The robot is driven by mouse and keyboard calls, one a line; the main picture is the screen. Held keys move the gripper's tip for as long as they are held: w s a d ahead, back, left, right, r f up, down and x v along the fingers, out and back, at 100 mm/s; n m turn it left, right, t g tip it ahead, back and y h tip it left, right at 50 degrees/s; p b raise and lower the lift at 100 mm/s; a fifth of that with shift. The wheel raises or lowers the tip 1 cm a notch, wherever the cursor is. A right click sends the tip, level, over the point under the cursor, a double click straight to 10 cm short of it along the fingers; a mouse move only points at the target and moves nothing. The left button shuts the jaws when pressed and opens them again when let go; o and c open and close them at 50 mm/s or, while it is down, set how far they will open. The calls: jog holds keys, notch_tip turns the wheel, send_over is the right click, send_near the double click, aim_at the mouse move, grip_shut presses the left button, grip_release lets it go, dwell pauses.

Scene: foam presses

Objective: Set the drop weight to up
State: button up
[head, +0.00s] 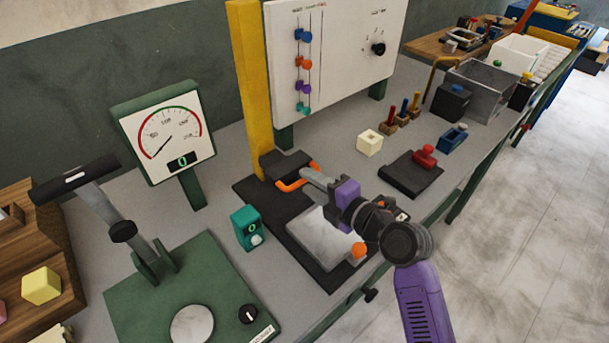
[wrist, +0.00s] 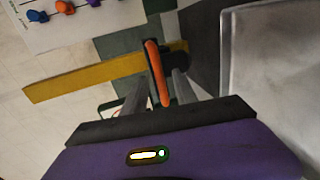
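The drop weight (head: 284,161) is a dark block low at the foot of the tall yellow post. An orange handle (head: 291,185) juts from its front. My gripper (head: 311,175) reaches the handle from the right, above the press base. In the wrist view the orange handle (wrist: 157,72) lies between my two grey fingers, which stand close together and appear shut on it. The exact contact at the fingertips is partly hidden. The yellow post (wrist: 70,83) also shows in the wrist view, running to the left.
A pale plate (head: 330,235) with an orange knob (head: 358,250) lies under my arm. A teal box (head: 246,228) stands to the left, near a dial gauge (head: 165,135). A white panel (head: 340,50) with coloured sliders stands behind. A red-knobbed black block (head: 412,173) sits to the right.

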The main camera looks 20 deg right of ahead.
aim_at(286, 173)
jog(key=shift+x, duration=1.35)
grip_shut()
jog(key=shift+f, duration=0.15)
